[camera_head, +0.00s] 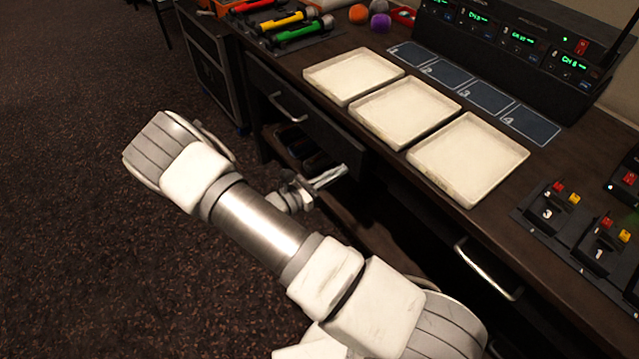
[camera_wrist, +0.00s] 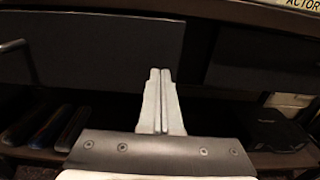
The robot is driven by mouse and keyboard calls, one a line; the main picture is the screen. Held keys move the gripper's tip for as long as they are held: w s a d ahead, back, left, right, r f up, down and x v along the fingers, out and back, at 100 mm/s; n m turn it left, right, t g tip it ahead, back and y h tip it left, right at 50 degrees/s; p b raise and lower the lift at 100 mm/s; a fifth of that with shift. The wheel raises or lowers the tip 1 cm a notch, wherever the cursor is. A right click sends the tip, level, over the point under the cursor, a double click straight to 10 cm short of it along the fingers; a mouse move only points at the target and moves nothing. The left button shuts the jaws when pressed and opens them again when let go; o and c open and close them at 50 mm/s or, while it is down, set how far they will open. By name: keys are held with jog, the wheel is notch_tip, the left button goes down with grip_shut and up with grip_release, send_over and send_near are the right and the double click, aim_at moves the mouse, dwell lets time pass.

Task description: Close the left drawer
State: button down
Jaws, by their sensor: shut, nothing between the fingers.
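The left drawer (camera_head: 300,112) is a dark front panel with a curved metal handle (camera_head: 288,108), under the desk's left part. In the wrist view its panel (camera_wrist: 95,50) fills the upper left, with the handle at the far left edge. The panel seems to stand a little forward of the panel on its right; I cannot tell how far out it is. My gripper (camera_head: 338,174) is shut and empty, low by the drawer's right end and away from the handle. In the wrist view its fingers (camera_wrist: 161,88) are together, pointing at the desk front near the drawer's right edge.
The right drawer has a metal handle (camera_head: 487,270). A lower shelf (camera_wrist: 190,160) holds dark items, including a black device (camera_wrist: 268,134). Three cream trays (camera_head: 467,157) and several tools stand on the desk. Carpet (camera_head: 90,260) lies open on the left.

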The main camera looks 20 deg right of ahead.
aim_at(353, 163)
jog(key=shift+x, duration=1)
jog(key=shift+x, duration=2.55)
jog(key=shift+r, duration=0.1)
jog(key=shift+a, duration=0.1)
jog(key=shift+s+a, duration=0.1)
jog(key=shift+a, duration=0.1)
jog(key=p+v, duration=0.2)
jog(key=v, duration=1.2)
